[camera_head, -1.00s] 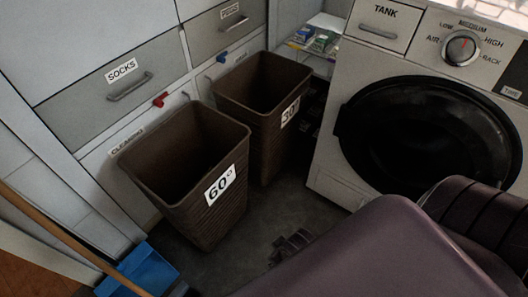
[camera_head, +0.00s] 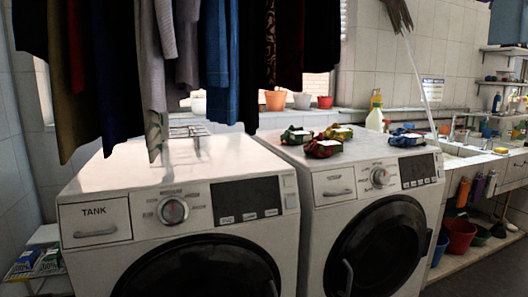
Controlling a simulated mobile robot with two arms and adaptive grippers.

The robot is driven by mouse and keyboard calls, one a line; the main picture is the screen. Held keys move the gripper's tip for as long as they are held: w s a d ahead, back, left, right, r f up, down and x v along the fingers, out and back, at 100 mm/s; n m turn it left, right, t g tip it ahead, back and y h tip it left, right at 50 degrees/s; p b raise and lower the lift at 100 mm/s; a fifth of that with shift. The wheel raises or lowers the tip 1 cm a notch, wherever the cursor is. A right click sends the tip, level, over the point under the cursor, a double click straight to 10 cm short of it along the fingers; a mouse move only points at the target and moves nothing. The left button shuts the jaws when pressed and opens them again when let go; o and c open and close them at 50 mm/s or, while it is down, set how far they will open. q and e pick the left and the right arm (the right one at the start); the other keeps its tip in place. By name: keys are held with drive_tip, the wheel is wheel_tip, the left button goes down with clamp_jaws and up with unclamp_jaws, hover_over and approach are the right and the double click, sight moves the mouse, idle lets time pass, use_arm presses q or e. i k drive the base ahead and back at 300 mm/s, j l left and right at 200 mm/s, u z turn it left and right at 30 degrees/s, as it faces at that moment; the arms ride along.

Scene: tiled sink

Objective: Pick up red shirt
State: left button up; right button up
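Several folded or bundled cloths lie on top of the right washing machine (camera_head: 400,160). One is a red and yellow patterned bundle (camera_head: 325,147), possibly the red shirt; I cannot tell for certain. A green bundle (camera_head: 296,135) lies to its left and a blue one (camera_head: 405,137) to its right. A dark red garment (camera_head: 75,45) also hangs among the clothes at the top left. Neither of my grippers is in view.
Clothes (camera_head: 160,65) hang low over the left washing machine (camera_head: 85,185), whose top is mostly bare. Flowerpots (camera_head: 275,100) stand on the ledge behind. A sink counter (camera_head: 465,158) with bottles is at the right, with buckets (camera_head: 458,235) below.

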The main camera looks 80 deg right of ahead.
sight(321, 146)
drive_tip(key=z, duration=3.15)
drive_tip(key=i+l+u, duration=0.15)
drive_tip(key=i+l, duration=0.25)
